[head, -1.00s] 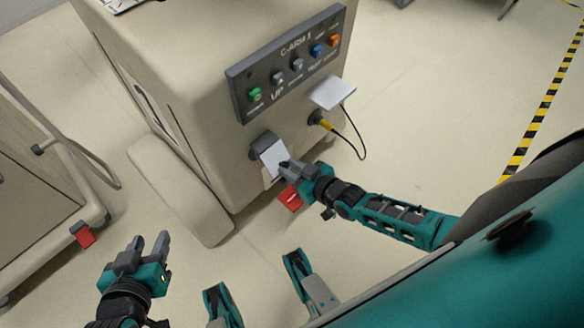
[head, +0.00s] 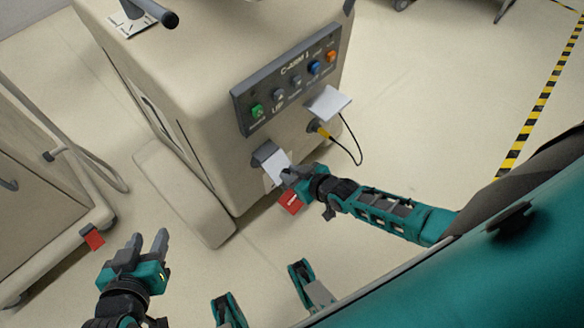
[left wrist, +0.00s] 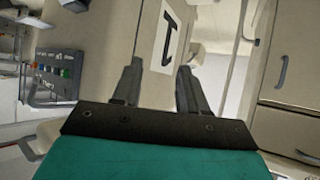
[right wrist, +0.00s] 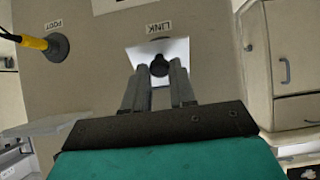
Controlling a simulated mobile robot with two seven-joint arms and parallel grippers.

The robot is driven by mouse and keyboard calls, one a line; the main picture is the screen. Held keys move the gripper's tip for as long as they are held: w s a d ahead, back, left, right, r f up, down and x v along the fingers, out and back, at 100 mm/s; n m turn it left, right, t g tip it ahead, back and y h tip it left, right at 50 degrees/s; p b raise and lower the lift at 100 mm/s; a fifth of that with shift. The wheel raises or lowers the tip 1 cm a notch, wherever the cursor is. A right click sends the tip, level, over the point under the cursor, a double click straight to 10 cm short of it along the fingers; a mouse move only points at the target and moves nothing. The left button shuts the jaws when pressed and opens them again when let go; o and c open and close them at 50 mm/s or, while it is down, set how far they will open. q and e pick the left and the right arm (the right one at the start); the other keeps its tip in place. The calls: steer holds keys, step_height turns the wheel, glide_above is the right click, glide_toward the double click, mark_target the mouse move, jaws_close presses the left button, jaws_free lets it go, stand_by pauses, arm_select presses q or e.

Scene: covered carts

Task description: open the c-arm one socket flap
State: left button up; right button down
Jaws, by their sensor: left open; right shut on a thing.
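The cart marked C-ARM 1 (head: 215,135) stands mid-view in the head view. Low on its front is the link socket's white flap (head: 277,165), hanging below a dark grey housing (head: 265,150). My right gripper (head: 285,173) is at this flap. In the right wrist view, its fingers (right wrist: 160,66) close on a dark round knob on the white flap (right wrist: 180,52), near the LINK label. The fingers hide part of the knob and the socket. My left gripper (head: 148,240) is open and empty, over the floor left of the cart.
To the right, the foot socket has its white flap (head: 328,101) raised and a yellow plug (head: 321,131) with a black cable. The button panel (head: 290,78) is above. A red tag (head: 291,202) is below. Another cart (head: 40,210) stands left.

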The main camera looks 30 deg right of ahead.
mark_target(284, 170)
steer(key=shift+r+g+p, duration=0.4)
steer(key=shift+r+p, duration=0.25)
steer(key=shift+r, duration=0.15)
arm_select(q)
steer(key=shift+y, duration=0.4)
steer(key=a+r+p, duration=0.1)
steer(key=s+r+p, duration=0.1)
steer(key=p, duration=0.1)
steer(key=a+r+p, duration=0.1)
steer(key=r+p, duration=0.1)
steer(key=shift+s+a, duration=0.15)
steer(key=shift+a, duration=0.15)
arm_select(e)
steer(key=g, duration=0.1)
steer(key=r+g+h, duration=0.1)
steer(key=r+g, duration=0.1)
steer(key=shift+w+a+g+h, duration=0.15)
steer(key=shift+w+g+h, duration=0.1)
steer(key=shift+g+h, duration=0.05)
arm_select(q)
steer(key=shift+r, duration=0.1)
arm_select(e)
steer(key=c, duration=0.9)
jaws_free()
steer(key=shift+f, duration=0.1)
arm_select(q)
steer(key=shift+p, duration=0.3)
